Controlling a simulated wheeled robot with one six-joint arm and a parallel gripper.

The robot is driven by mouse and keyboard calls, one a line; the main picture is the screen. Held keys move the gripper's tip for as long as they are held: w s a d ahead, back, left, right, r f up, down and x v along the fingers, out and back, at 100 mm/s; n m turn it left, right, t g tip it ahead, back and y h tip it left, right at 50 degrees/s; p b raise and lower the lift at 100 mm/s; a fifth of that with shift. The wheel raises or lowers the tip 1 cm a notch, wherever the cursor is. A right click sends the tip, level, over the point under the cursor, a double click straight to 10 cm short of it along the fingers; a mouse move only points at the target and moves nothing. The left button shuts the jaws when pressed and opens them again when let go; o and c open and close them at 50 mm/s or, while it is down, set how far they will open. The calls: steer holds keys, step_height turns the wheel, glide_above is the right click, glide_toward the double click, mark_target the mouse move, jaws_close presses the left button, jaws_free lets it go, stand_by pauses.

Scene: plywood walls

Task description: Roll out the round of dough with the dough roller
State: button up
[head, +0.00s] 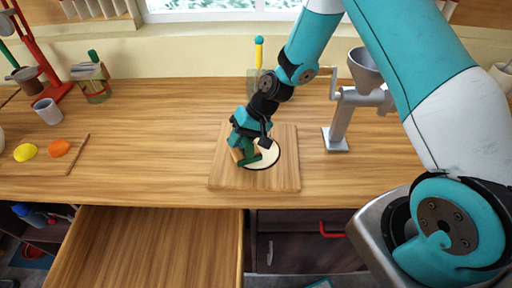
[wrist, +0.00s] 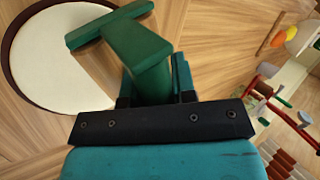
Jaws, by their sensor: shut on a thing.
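The round of dough (head: 266,152) is a flat cream disc with a dark rim, lying on the wooden board (head: 285,182). It also shows in the wrist view (wrist: 55,55), at the upper left. The dough roller (head: 248,158) has green parts and a wooden part, and is at the dough's left side in the head view. Its green T-shaped part fills the middle of the wrist view (wrist: 140,50). My gripper (head: 248,140) is shut on the roller. I cannot tell whether the roller touches the dough. My gripper and the roller hide part of the dough's left edge.
A grey grinder (head: 342,120) stands right of the board. At the left are a grey cup (head: 47,110), yellow (head: 25,152) and orange (head: 60,147) lumps and a red stand (head: 40,55). An open drawer (head: 150,250) juts out below.

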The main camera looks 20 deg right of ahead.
mark_target(260, 148)
steer(key=shift+d, duration=0.1)
steer(key=shift+d+f, duration=0.1)
steer(key=shift+d, duration=2.8)
step_height(260, 148, up, 7)
steer(key=p, duration=0.5)
steer(key=shift+a, duration=0.15)
